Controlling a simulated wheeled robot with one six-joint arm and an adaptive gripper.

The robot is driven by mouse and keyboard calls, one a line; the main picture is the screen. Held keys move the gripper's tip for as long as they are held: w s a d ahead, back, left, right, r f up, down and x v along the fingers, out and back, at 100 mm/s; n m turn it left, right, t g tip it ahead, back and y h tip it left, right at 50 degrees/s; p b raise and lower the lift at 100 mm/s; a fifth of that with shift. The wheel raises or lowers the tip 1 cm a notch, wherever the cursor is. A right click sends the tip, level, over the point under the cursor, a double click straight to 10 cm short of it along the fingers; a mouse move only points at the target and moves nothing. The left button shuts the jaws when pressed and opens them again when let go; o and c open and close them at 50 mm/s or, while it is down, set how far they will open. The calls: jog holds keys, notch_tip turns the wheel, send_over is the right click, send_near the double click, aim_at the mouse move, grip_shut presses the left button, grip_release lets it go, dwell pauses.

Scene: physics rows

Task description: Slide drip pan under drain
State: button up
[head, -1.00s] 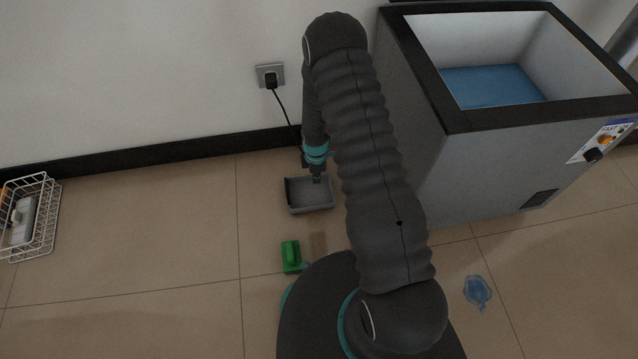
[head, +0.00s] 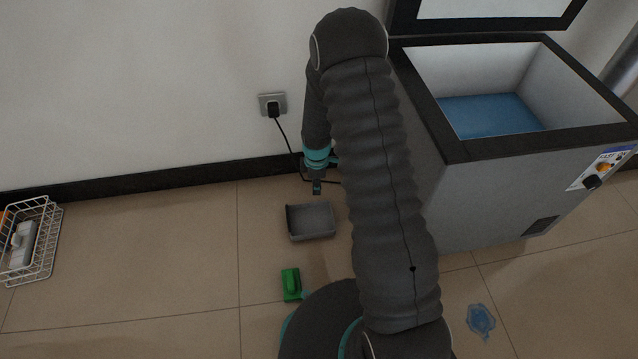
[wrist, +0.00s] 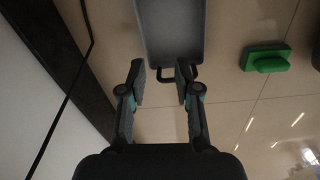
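The grey drip pan (head: 312,224) is a shallow rectangular tray on the tiled floor, left of the chest freezer (head: 420,190). In the wrist view the pan (wrist: 174,30) lies ahead of my fingers, with a dark loop handle on its near edge. My gripper (head: 317,188) is on the wall side of the pan in the head view. In the wrist view my gripper (wrist: 161,72) is open and empty, its fingertips spread either side of the handle's line. The height gap to the handle is unclear. A dark grille (head: 541,226) is low on the freezer's front; I cannot identify the drain.
A green brush (head: 291,284) lies on the near side of the pan. A blue puddle (head: 481,321) is on the floor at the right. A black cable runs from the wall socket (head: 272,105) behind my gripper. A wire basket (head: 34,240) stands far left.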

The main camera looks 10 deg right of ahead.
jog(key=s+r+m+t, duration=0.1)
jog(key=s+r+m, duration=0.3)
jog(key=r, duration=1)
jog(key=s+r+m+t, duration=0.2)
jog(key=s+r+m, duration=0.1)
jog(key=r, duration=1.1)
jog(key=s+r+m+t, duration=0.1)
jog(key=s+r+m, duration=0.3)
jog(key=s, duration=0.7)
jog(key=s+r+m+t, duration=0.1)
jog(key=s+r+m, duration=0.3)
jog(key=s+r, duration=0.5)
jog(key=shift+s+d+r+m, duration=0.2)
jog(key=shift+s+r+m, duration=0.1)
jog(key=shift+s, duration=0.7)
